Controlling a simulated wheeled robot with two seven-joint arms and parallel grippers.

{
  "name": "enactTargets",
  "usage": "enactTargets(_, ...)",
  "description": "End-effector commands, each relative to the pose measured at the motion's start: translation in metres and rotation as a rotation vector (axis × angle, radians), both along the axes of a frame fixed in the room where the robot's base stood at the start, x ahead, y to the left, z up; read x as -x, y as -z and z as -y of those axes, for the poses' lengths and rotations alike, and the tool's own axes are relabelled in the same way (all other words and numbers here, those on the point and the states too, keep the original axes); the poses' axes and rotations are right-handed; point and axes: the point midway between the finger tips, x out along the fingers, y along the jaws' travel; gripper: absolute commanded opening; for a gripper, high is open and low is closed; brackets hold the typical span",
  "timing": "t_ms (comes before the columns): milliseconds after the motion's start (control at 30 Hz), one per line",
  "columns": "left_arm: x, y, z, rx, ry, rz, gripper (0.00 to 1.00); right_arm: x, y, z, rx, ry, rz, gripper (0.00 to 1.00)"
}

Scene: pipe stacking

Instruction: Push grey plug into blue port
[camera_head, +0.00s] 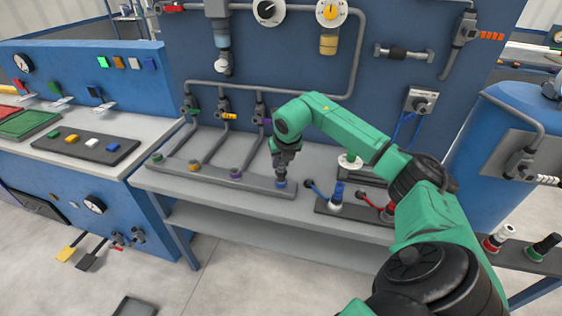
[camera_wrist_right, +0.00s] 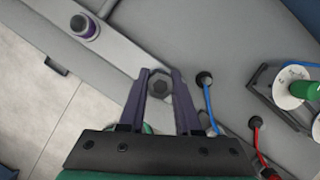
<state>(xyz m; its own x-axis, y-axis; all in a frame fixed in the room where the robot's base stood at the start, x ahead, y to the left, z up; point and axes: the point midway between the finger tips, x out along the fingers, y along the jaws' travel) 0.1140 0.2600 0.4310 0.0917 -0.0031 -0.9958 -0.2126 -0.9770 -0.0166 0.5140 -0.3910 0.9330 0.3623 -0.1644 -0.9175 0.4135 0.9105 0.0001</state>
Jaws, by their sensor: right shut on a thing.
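My right gripper (camera_head: 283,168) points down over the right end of the grey manifold bar on the workbench. Its fingers are shut on a dark grey hex-headed plug (camera_wrist_right: 159,87), which shows between the fingertips in the right wrist view. The blue port (camera_head: 281,184) is directly below the fingertips, with only its blue rim showing in the head view. The plug's lower end is hidden, so I cannot tell how deep it sits in the port. My left gripper is not in view.
The manifold bar (camera_head: 220,178) also carries a purple port (camera_head: 235,173), an orange one (camera_head: 194,165) and a green one (camera_head: 157,157). A dark tray with blue and red hoses (camera_head: 345,203) stands close on the right. Pipes and valves rise behind along the blue panel.

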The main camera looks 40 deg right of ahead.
Motion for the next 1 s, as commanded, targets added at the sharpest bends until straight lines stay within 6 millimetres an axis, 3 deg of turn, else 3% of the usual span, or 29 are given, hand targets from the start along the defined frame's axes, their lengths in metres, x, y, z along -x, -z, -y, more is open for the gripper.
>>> enactTargets(1000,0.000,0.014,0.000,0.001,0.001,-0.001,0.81,0.000,0.018,0.000,0.000,0.000,0.000,0.00)
